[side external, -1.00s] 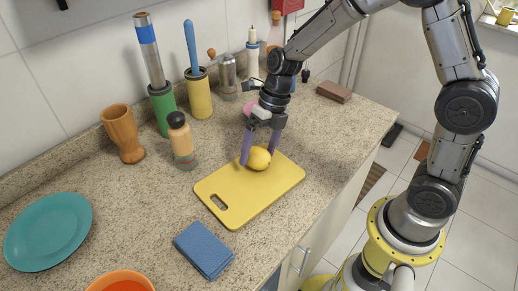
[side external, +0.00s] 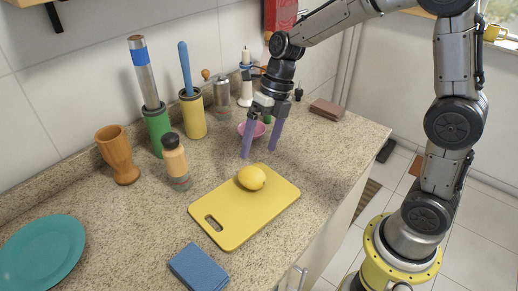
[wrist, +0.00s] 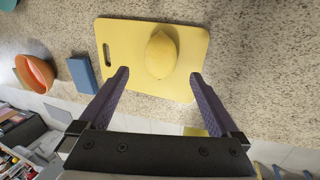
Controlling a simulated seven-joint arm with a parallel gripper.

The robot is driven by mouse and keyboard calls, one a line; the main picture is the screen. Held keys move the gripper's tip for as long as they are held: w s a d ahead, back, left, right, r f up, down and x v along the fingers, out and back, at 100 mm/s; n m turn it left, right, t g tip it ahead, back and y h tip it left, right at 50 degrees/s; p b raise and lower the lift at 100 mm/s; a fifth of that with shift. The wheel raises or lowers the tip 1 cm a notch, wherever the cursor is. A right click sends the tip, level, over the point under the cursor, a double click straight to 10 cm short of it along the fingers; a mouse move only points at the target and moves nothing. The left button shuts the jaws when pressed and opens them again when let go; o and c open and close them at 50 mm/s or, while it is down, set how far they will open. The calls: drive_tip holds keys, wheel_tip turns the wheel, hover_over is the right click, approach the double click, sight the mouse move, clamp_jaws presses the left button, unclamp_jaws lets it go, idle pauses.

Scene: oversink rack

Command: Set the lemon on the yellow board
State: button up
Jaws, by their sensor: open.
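The lemon (side external: 252,177) rests on the yellow board (side external: 236,217), near its far end, and nothing holds it. In the wrist view the lemon (wrist: 161,54) lies on the board (wrist: 127,50), ahead of and between the fingers, clear of both. My gripper (side external: 260,154) is open and empty, with its purple fingers apart, behind the lemon and above the counter. The fingers also show in the wrist view (wrist: 160,80).
A pink bowl (side external: 251,129) stands just behind my gripper. A bottle (side external: 175,161), a wooden cup (side external: 117,156) and holders with tools line the wall. A blue cloth (side external: 198,267) and a teal plate (side external: 42,251) lie toward the front left.

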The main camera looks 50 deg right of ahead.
drive_tip(key=s+d+r+m+t+h, duration=0.1)
drive_tip(key=s+d+r+m, duration=0.1)
drive_tip(key=s+m, duration=0.4)
drive_tip(key=s+d+r+m+t+h, duration=0.1)
drive_tip(key=s+m, duration=0.6)
drive_tip(key=m, duration=1)
drive_tip(key=s+d+r+m+t+h, duration=0.1)
drive_tip(key=s+d+r+m+t, duration=0.2)
drive_tip(key=m, duration=0.8)
drive_tip(key=s+r, duration=0.2)
drive_tip(key=s, duration=0.2)
drive_tip(key=shift+h, duration=0.3)
